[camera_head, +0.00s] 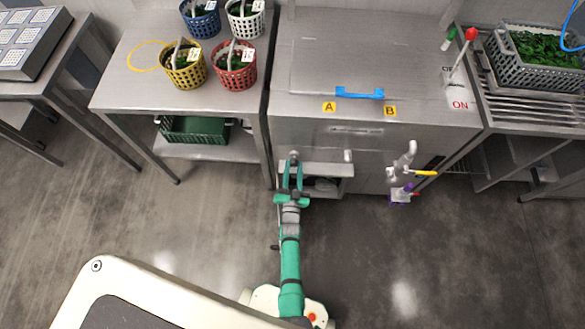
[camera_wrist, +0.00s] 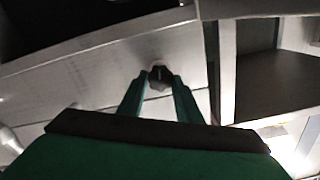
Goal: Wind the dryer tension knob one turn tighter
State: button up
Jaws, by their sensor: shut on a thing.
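The dryer tension knob (camera_wrist: 160,77) is a small dark knob with a pale mark, on the metal front of the machine in the wrist view. My gripper (camera_wrist: 160,88) is shut on it, with one green finger on each side. In the head view my gripper (camera_head: 294,165) reaches up to the front of the steel machine (camera_head: 300,133), left of its middle. The knob is mostly hidden there by my fingers.
A tap with a yellow lever (camera_head: 426,173) sticks out to the right. A table with several baskets (camera_head: 235,66) stands left. The floor around my arm is clear.

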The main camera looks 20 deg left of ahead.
jog(key=o, duration=1)
jog(key=shift+o, duration=0.2)
jog(key=shift+s, duration=0.1)
jog(key=shift+s+d, duration=0.15)
jog(key=shift+s, duration=0.35)
jog(key=v, duration=0.6)
jog(key=shift+s, duration=0.15)
jog(key=shift+r, duration=0.1)
